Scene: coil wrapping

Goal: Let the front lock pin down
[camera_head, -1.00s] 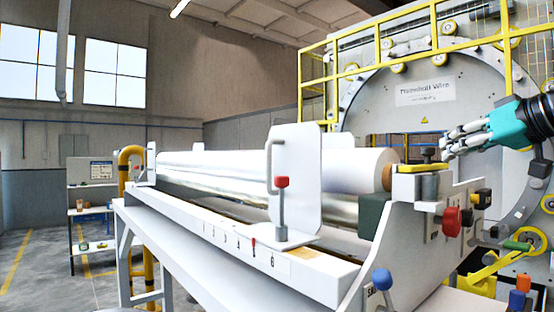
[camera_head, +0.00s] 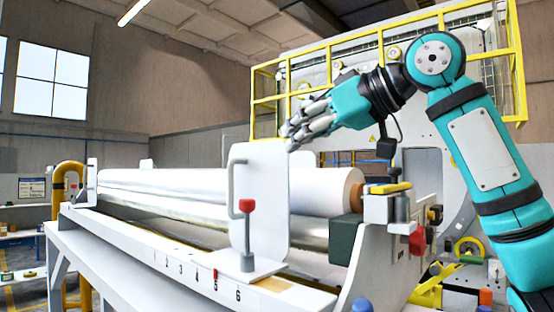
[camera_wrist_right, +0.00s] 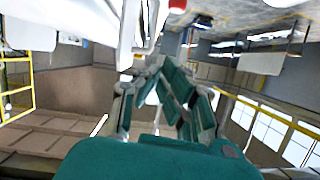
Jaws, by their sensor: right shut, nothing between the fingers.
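The front lock pin, with a red knob (camera_head: 247,205) on a grey shaft, stands upright on the base of a white upright plate (camera_head: 268,185) with a grey handle at its left edge. My right gripper (camera_head: 292,134) is shut and empty, above the plate's upper right corner and apart from the knob. In the right wrist view its shut fingers (camera_wrist_right: 168,90) show in the middle, and a red knob (camera_wrist_right: 177,5) is cut off at the top edge. I cannot tell whether the pin is engaged below the base. My left gripper is not in view.
A white roll (camera_head: 310,190) lies behind the plate over a shiny roller. The front rail (camera_head: 195,277) carries a number scale with a small red marker. A yellow guard rail (camera_head: 390,35) and the big wrapping ring stand behind. A yellow-topped block (camera_head: 388,188) is at the roll's right end.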

